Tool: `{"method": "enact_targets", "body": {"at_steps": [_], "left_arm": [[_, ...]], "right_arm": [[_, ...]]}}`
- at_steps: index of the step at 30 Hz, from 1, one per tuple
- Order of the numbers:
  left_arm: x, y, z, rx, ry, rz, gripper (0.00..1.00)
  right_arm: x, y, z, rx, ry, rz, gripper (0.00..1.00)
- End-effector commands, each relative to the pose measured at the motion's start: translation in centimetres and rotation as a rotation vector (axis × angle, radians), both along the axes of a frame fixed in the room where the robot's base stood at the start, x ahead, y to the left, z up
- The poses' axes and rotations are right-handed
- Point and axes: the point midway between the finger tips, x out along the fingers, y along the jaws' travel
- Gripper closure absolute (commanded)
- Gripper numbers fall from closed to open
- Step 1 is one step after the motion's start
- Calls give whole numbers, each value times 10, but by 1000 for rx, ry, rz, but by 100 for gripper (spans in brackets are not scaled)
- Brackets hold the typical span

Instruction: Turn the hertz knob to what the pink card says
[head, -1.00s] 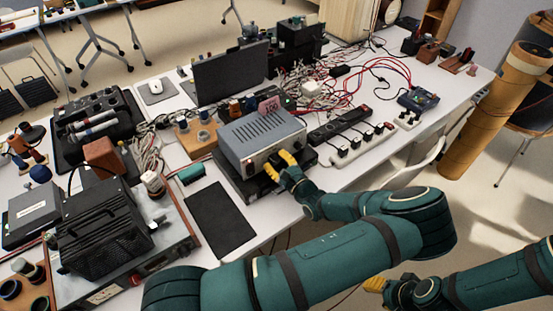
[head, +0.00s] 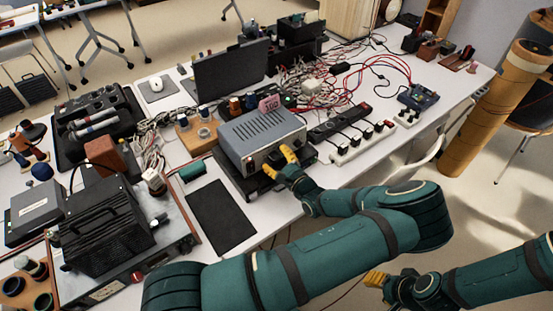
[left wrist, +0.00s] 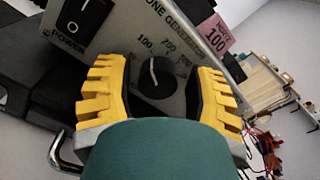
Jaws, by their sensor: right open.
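The grey tone generator (head: 262,132) stands on the table, with its front panel also in the left wrist view (left wrist: 190,25). A pink card (head: 269,104) on top reads "HERTZ 100" in the left wrist view (left wrist: 214,37). The dark hertz knob (left wrist: 158,78) has a white pointer line that points nearly up, between the 100 and 200 marks. My left gripper (head: 282,160) is at the panel. Its yellow fingers (left wrist: 160,88) stand on both sides of the knob, with a gap visible on the right side. My right gripper (head: 376,279) is open and away from the table.
A black power switch (left wrist: 88,22) is left of the knob on the panel. A power strip (head: 362,143) with plugs lies right of the generator. A black mat (head: 222,216) and a black power supply (head: 103,222) lie to the left. Loose cables crowd the back.

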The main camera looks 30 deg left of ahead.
Motion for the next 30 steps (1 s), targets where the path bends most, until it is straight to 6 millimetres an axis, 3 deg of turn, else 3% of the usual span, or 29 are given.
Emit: {"method": "enact_targets", "body": {"at_steps": [14, 30], "left_arm": [[-3, -10, -2, -6, 4, -2, 33], [-40, -99, -2, -6, 2, -2, 33]], "right_arm": [[0, 0, 0, 0, 0, 0, 53], [0, 0, 0, 0, 0, 0, 53]]}}
